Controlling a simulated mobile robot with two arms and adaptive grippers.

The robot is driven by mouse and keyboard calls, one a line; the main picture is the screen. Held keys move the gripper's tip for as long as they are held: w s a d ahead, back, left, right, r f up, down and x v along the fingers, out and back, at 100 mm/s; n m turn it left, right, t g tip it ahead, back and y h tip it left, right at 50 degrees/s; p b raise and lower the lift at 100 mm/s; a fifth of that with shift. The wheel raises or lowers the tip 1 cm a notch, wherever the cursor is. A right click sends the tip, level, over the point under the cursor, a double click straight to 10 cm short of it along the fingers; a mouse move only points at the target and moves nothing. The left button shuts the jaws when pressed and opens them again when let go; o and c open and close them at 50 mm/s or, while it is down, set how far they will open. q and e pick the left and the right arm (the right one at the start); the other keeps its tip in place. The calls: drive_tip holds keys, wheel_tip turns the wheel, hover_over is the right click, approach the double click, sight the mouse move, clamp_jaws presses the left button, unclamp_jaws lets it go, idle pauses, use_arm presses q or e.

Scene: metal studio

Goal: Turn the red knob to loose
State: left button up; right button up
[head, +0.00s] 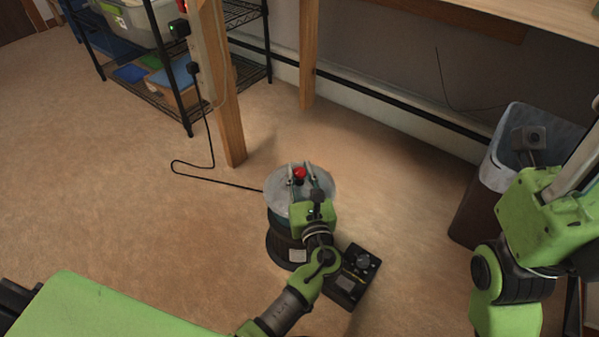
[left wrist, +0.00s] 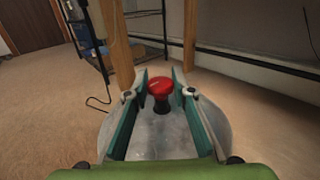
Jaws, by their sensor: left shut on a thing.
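The red knob (head: 300,172) stands on a short black stem at the centre of a round, pale grey lid (head: 277,187). The lid tops a dark drum-shaped vessel (head: 281,244) on the floor. My left gripper (head: 301,176) reaches over the lid from the front and is shut on the red knob. In the left wrist view the knob (left wrist: 160,88) sits between the two fingertips, and the lid (left wrist: 158,135) spreads below them.
A black box with a dial (head: 362,262) stands right of the vessel. A black cable (head: 225,182) runs on the floor to the left. A wooden post (head: 225,100), wire shelf (head: 165,97) and lined bin (head: 486,185) stand around.

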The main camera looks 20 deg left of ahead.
sight(301, 178)
idle(1.1)
idle(1.0)
use_arm(q)
drive_tip(key=o, duration=1.1)
drive_tip(key=v, duration=0.7)
drive_tip(key=shift+s+d, duration=0.2)
drive_tip(key=shift+d, duration=0.05)
